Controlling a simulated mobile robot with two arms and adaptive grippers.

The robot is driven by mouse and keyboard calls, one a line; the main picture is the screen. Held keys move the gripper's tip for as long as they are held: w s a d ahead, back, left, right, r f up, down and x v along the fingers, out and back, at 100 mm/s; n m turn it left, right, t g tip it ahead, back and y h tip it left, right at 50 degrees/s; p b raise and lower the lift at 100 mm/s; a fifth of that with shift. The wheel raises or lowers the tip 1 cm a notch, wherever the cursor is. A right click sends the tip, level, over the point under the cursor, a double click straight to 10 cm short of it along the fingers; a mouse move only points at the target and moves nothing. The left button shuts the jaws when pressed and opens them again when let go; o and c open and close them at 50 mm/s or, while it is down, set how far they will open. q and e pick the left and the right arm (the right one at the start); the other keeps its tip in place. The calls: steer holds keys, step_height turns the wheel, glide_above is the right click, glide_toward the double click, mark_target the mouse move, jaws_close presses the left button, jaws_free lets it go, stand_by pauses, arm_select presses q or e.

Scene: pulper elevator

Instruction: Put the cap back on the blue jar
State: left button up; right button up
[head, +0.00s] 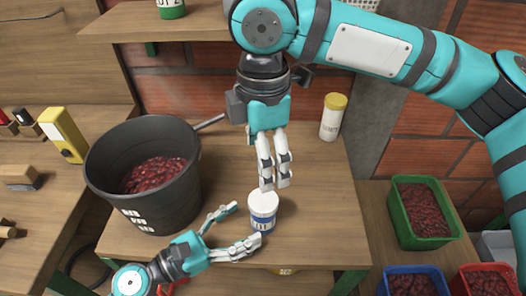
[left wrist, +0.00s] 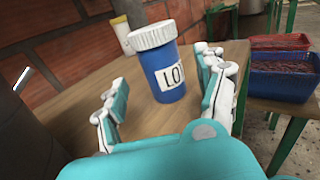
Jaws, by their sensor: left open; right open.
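The blue jar (head: 263,222) with a paper label stands upright on the wooden table near its front edge; it also shows in the left wrist view (left wrist: 173,92). Its white cap (head: 263,201) sits on top of the jar, also seen in the left wrist view (left wrist: 153,36); I cannot tell whether it is screwed down. My left gripper (head: 247,224) is open, low at the jar's left and front, with its fingers spread toward the jar. My right gripper (head: 275,186) is open and empty, pointing down just above the cap; I cannot tell whether it touches.
A dark bucket (head: 120,190) of red fruit stands left of the jar. A white bottle with a yellow lid (head: 333,116) is at the back right. Green (head: 396,225), blue (head: 388,271) and red (head: 461,280) crates stand lower right. The tabletop right of the jar is clear.

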arm_select(q)
steer(key=shift+v, duration=2.05)
